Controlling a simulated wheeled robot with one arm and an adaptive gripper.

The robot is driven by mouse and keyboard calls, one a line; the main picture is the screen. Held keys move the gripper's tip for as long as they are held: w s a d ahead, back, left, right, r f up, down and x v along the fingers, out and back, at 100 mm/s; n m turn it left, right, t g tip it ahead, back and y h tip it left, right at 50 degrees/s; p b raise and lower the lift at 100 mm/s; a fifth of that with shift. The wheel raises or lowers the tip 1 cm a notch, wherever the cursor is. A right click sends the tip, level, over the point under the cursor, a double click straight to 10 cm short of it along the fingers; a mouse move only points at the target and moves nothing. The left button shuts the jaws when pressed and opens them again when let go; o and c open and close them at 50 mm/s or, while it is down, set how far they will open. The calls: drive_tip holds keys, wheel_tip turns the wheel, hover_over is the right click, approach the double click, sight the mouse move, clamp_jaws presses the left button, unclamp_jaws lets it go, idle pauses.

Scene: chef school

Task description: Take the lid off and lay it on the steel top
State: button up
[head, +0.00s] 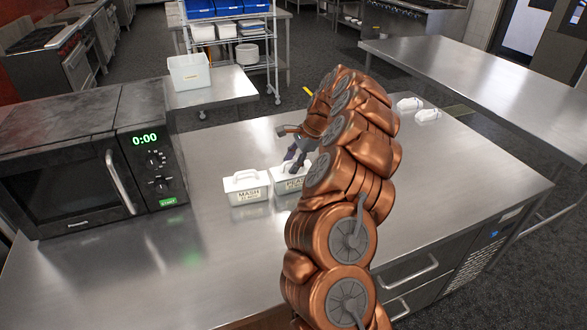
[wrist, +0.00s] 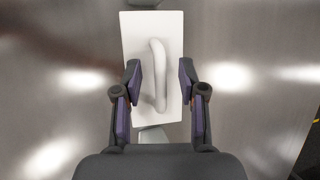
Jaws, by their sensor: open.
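Two white lidded containers stand side by side on the steel top (head: 220,130). The left one (head: 248,190) reads MASH. The right one (head: 284,186) has a label that seems to read PEAS and is partly hidden by my arm. My gripper (head: 294,160) is just above the right container, pointing down. In the wrist view, the white rectangular lid (wrist: 137,42) with its raised bar handle (wrist: 157,75) lies below my gripper (wrist: 160,80). The jaws are open, one finger on each side of the handle, with gaps showing.
A dark microwave (head: 75,165) stands on the left of the steel top. Two small white handled pieces (head: 410,104) (head: 428,115) lie at the back right. Bare steel shows left of the containers and right of my arm.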

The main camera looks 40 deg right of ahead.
clamp_jaws()
drive_tip(key=shift+r, duration=0.15)
idle(0.4)
